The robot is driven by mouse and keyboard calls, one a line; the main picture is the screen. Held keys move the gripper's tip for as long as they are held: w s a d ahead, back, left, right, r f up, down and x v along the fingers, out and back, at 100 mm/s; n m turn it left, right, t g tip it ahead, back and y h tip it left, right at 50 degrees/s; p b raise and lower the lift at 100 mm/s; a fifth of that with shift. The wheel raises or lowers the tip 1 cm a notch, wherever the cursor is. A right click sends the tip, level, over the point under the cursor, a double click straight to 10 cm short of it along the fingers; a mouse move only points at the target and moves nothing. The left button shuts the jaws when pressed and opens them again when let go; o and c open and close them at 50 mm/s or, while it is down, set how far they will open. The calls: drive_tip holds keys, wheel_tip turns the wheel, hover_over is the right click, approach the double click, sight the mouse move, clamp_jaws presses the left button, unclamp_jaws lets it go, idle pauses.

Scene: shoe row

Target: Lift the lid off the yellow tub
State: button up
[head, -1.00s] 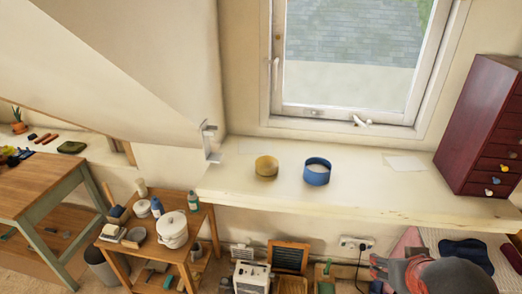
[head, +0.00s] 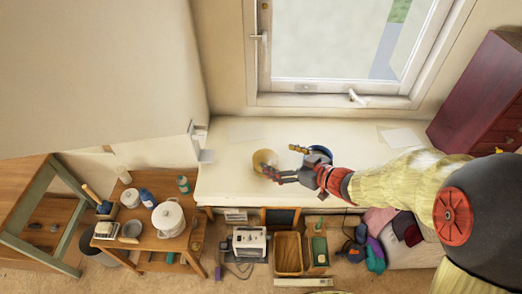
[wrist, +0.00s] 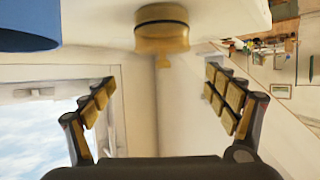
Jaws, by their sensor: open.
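The yellow tub (head: 260,157) stands on the white window counter, partly behind a finger of my gripper (head: 285,160) in the head view. My gripper is open, its fingers spread, reaching in from the right. In the wrist view, which appears upside down, the tub (wrist: 160,14) is at the top centre. A dark band separates it from its yellow lid (wrist: 162,44), which has a small knob. The lid lies beyond the open fingertips (wrist: 160,80), roughly centred between them, with nothing held. Whether a finger touches the tub cannot be told.
A blue tub (head: 321,150) stands close to the right, partly hidden by my gripper; it also shows in the wrist view (wrist: 28,28). A dark red drawer cabinet (head: 480,95) is at the right end. The window (head: 335,45) is behind. The counter's left part is clear.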

sight(266, 154)
drive_tip(key=b+x, duration=0.1)
drive_tip(key=x, duration=0.6)
drive_tip(key=shift+s+a, duration=0.15)
drive_tip(key=shift+s, duration=0.1)
drive_tip(key=shift+c, duration=0.7)
drive_tip(key=c, duration=1.5)
